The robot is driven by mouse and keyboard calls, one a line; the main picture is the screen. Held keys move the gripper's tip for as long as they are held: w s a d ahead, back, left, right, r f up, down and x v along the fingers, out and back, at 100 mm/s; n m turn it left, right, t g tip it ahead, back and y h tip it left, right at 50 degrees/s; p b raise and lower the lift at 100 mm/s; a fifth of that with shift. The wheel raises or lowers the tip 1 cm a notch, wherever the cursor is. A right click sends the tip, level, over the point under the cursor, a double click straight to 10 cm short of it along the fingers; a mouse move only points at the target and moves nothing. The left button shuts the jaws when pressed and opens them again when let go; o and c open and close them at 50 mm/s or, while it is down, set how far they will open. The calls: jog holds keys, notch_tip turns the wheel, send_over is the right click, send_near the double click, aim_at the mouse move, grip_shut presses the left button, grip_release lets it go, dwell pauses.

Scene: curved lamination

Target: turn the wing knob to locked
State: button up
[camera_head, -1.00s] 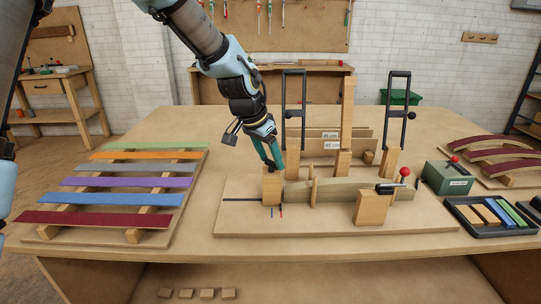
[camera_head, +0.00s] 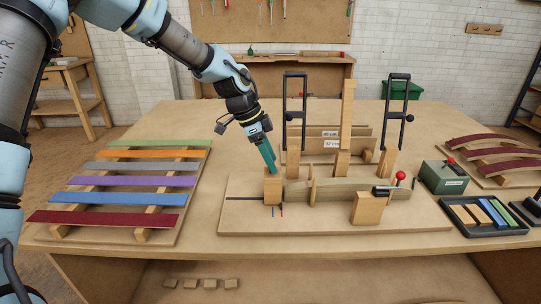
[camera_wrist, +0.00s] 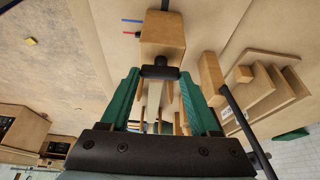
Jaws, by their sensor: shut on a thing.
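The wing knob (camera_wrist: 160,72) is a small black bar on a round stem at the end face of a wooden block (camera_wrist: 163,35). In the wrist view it lies crosswise between the teal fingertips of my gripper (camera_wrist: 160,75), which are shut on its two ends. In the head view my gripper (camera_head: 272,167) reaches down to the top of the block (camera_head: 273,187), and its fingers hide the knob there. A short blue mark (camera_head: 272,212) and a red mark (camera_head: 282,210) are on the base board in front of the block.
A rack of coloured strips (camera_head: 120,188) lies left. A green box with a red knob (camera_head: 443,178) and a dark tray (camera_head: 470,229) are right.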

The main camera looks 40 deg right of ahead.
dwell(0.6)
jog(key=o, duration=1.4)
jog(key=shift+c, duration=0.2)
jog(key=b+v, duration=0.2)
jog(key=v, duration=0.8)
jog(key=shift+w+r, duration=0.15)
jog(key=shift+r, duration=0.2)
